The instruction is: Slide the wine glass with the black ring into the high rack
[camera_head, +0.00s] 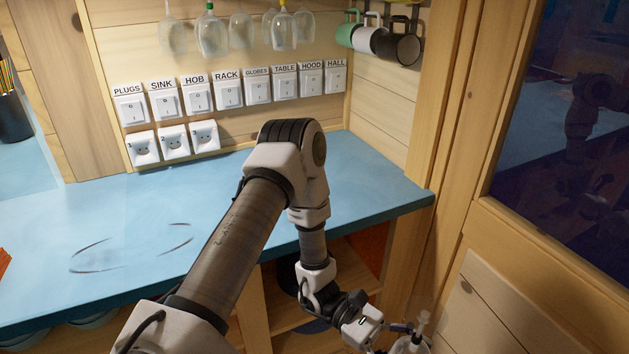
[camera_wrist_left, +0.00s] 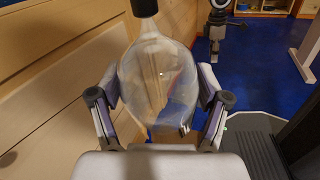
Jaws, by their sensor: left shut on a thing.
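The wine glass with the black ring (camera_wrist_left: 158,85) is in my left gripper (camera_wrist_left: 157,112), which is shut on its clear bowl. The black ring (camera_wrist_left: 145,7) is on the stem at the top edge of the left wrist view. In the head view the glass (camera_head: 424,318) shows only in part at the bottom edge, stem upward, low in front of the cabinet. Several hanging glasses (camera_head: 212,35), some with a green or yellow ring, show at the top of the head view. The rack rails above them are cut off. My right gripper is not seen.
A blue worktop (camera_head: 375,185) lies behind my left arm, mostly clear. Labelled switches (camera_head: 228,90) line the back wall. Several mugs (camera_head: 402,45) hang right of the glasses. A wooden post (camera_head: 455,110) and a dark window (camera_head: 570,130) stand at right.

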